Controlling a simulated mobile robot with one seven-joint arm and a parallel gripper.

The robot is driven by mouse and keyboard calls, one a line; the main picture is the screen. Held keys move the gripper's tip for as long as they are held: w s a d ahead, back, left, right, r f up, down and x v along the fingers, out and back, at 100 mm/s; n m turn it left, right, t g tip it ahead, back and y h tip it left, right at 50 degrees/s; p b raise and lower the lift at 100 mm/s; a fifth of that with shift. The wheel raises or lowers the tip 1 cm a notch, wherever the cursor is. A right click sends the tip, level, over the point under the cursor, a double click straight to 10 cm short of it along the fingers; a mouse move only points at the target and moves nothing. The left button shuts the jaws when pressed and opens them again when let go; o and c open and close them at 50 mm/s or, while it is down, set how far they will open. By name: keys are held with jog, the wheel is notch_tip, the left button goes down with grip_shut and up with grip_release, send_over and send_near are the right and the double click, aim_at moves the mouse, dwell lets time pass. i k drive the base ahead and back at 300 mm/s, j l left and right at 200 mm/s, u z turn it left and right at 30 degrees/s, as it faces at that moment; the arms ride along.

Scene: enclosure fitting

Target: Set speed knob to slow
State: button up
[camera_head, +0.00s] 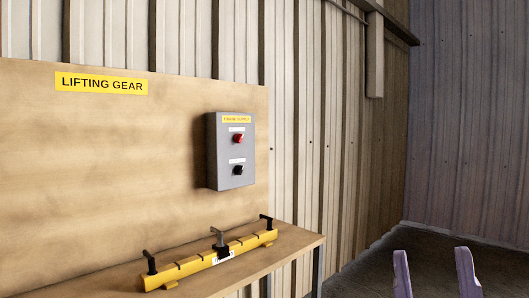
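A grey control box (231,152) with a yellow label reading roughly "CRANE SUPPLY" is fixed to the wooden backboard. It bears a red knob (238,139) above and a black knob (238,170) below. Each has a small white label over it, too small to read, so I cannot tell which is the speed knob or where it points. My gripper (431,251) shows at the bottom right as two purple fingers standing apart. It is open, with nothing visible between the fingers. It is well to the right of and below the box, touching neither knob.
The backboard (110,160) carries a yellow "LIFTING GEAR" sign (101,83). A yellow bar (190,268) with several black hooks or handles lies on the wooden bench (300,238) below the box. Corrugated walls close the room. Dark floor (430,248) lies open at the right.

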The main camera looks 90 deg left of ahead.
aim_at(239, 170)
jog(key=u, duration=2.85)
jog(key=i+l+z, duration=0.1)
jog(key=i+l, duration=1.6)
jog(key=i, duration=0.2)
jog(key=l+z, duration=0.05)
